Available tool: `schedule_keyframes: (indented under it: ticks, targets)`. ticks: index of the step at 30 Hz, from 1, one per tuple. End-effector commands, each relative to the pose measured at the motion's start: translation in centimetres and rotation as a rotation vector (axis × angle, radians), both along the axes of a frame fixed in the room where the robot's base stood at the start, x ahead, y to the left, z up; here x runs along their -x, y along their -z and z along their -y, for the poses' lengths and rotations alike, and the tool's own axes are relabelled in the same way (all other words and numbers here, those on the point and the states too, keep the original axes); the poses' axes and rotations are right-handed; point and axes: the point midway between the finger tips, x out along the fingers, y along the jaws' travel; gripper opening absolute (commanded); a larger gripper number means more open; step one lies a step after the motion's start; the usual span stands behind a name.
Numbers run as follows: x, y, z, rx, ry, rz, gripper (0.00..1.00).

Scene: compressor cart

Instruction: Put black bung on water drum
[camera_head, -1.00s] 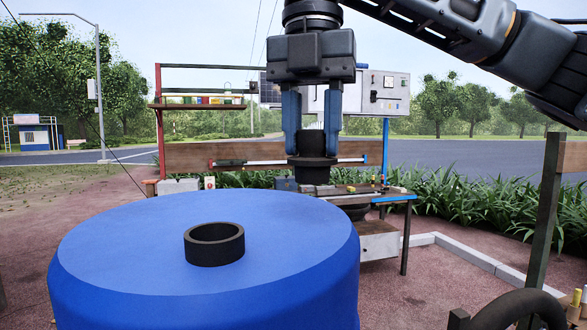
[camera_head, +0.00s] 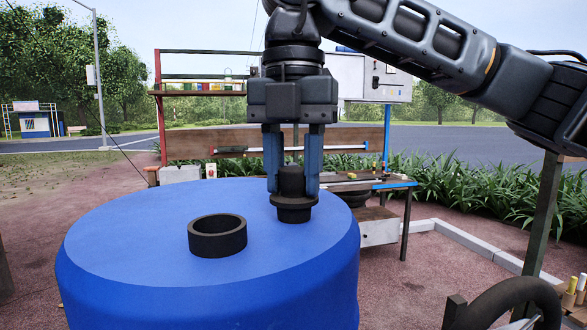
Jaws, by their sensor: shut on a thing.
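The blue water drum (camera_head: 140,235) fills the lower left of the view. A black ring-shaped neck (camera_head: 218,240) stands up from its top, open in the middle. My gripper (camera_head: 291,185) points down and is shut on the black bung (camera_head: 293,206), which has a narrow upper grip and a wider flange with a short plug below. The bung is upright, to the right of the neck and slightly higher in the picture, in front of the drum top's far right part. I cannot tell how far its bottom is above the drum.
Behind the drum stands a workbench (camera_head: 380,186) with a wooden backboard, a shelf of coloured items (camera_head: 205,86) and a grey box (camera_head: 375,75). A dark wheel (camera_head: 505,300) and a post are at the lower right. The air above the drum's left side is clear.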

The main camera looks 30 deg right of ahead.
Motion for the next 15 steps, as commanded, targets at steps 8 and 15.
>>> schedule_keyframes:
  ticks: [8,15]
  targets:
    - [0.00,0.03,0.00,0.000,0.000,0.000,0.63]
    - [0.00,-0.03,0.00,0.000,0.000,0.000,0.64]
